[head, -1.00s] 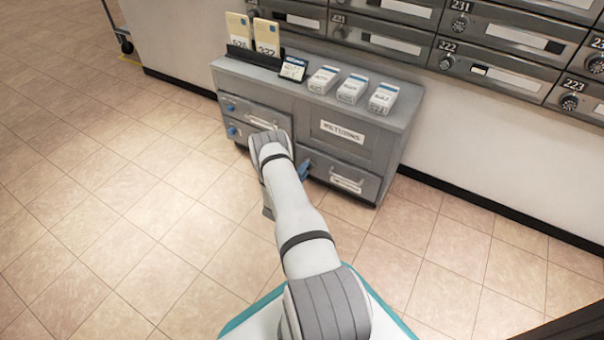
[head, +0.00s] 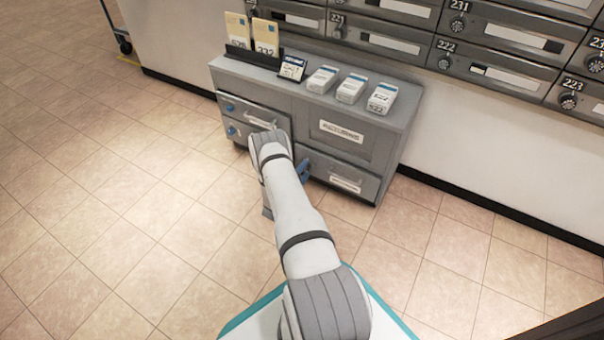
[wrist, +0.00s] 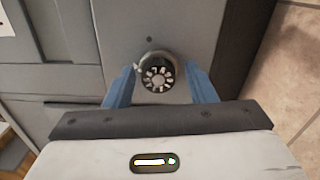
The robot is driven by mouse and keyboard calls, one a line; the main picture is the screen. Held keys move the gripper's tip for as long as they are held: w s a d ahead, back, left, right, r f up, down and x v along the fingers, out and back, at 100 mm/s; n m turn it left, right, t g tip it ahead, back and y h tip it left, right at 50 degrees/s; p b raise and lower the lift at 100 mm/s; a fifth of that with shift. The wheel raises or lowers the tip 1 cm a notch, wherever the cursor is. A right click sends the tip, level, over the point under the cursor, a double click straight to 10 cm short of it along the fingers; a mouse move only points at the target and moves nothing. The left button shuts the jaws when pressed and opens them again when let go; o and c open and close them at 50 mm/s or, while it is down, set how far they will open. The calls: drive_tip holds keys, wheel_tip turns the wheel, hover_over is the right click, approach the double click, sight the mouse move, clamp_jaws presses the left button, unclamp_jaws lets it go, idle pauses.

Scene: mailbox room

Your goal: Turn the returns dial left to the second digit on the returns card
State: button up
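In the wrist view, a round dark dial (wrist: 158,74) with a pale ring of digits sits on a grey panel. My gripper (wrist: 161,68) has its two blue fingers apart, one on each side of the dial. A small gap seems to show at the right finger; contact on the left is hard to tell. The digits are too small to read. In the head view, the grey cabinet (head: 390,150) bears a returns sign (head: 341,131); my arm hides the dial. One blue finger of my gripper (head: 304,170) shows beside the lower drawer. A small dark-framed card (head: 292,67) stands on top, its text unreadable.
Two tall cream cards (head: 265,36) stand in a black holder at the cabinet's back left. Several white boxes (head: 351,88) line its top. Numbered mailboxes (head: 505,70) cover the wall. The tiled floor (head: 120,220) on the left is clear.

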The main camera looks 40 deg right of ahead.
drive_tip(key=shift+o, duration=0.4)
drive_tip(key=shift+w+a, duration=0.1)
drive_tip(key=p+v, duration=0.3)
drive_tip(key=v, duration=0.4)
drive_tip(key=shift+a, duration=0.35)
drive_tip(key=p+v, duration=0.1)
drive_tip(key=v, duration=1.1)
